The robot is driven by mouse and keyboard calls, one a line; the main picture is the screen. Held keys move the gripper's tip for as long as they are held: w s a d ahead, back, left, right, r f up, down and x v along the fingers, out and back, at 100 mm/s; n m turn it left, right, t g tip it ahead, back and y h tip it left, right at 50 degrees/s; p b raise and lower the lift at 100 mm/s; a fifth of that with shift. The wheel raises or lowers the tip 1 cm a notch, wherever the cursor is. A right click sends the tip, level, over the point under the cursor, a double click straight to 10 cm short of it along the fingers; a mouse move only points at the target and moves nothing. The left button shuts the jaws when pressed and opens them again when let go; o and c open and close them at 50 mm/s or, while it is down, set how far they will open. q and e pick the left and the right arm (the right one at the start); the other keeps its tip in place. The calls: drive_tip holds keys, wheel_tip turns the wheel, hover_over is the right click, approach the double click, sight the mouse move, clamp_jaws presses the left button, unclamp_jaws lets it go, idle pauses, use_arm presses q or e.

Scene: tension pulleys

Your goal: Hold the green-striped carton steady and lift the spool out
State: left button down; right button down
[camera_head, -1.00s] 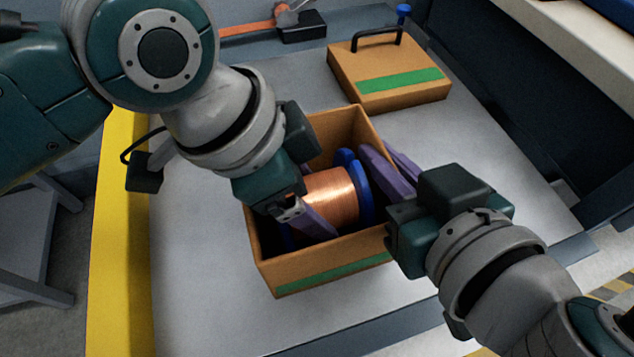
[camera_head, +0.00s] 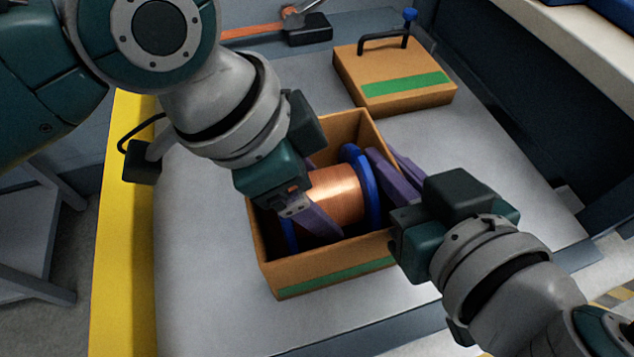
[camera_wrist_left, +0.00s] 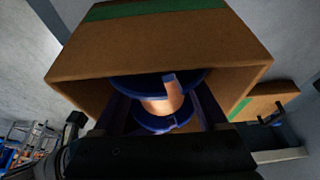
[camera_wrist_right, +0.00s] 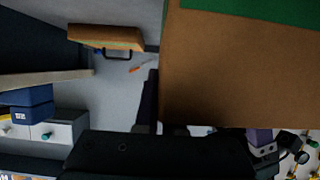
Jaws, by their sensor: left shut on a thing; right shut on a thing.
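The green-striped carton (camera_head: 330,278) stands open on the grey table, brown with a green stripe low on its near side. The spool, copper wire (camera_head: 338,192) between blue flanges (camera_head: 366,192), lies inside it on its side. My left gripper (camera_head: 318,218) reaches in from above and is shut on the spool; its fingers straddle the spool (camera_wrist_left: 160,105) in the left wrist view. My right gripper (camera_head: 392,172) is shut on the carton's right wall, one finger on either side. The carton's wall (camera_wrist_right: 235,75) fills much of the right wrist view. The spool's underside is hidden.
A brown lid-like box (camera_head: 395,70) with a green stripe and black handle lies behind the carton. A dark tool with an orange strip (camera_head: 305,30) sits at the back edge. A yellow edge (camera_head: 122,230) runs along the table's left. Table around the carton is clear.

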sight(318, 185)
use_arm(q)
wheel_tip(318, 185, up, 9)
use_arm(e)
drive_tip(key=c, duration=1)
unclamp_jaws()
use_arm(q)
drive_tip(key=shift+d, duration=0.1)
use_arm(e)
drive_tip(key=shift+o, duration=0.3)
drive_tip(key=shift+a+r, duration=0.1)
drive_tip(key=shift+a, duration=0.05)
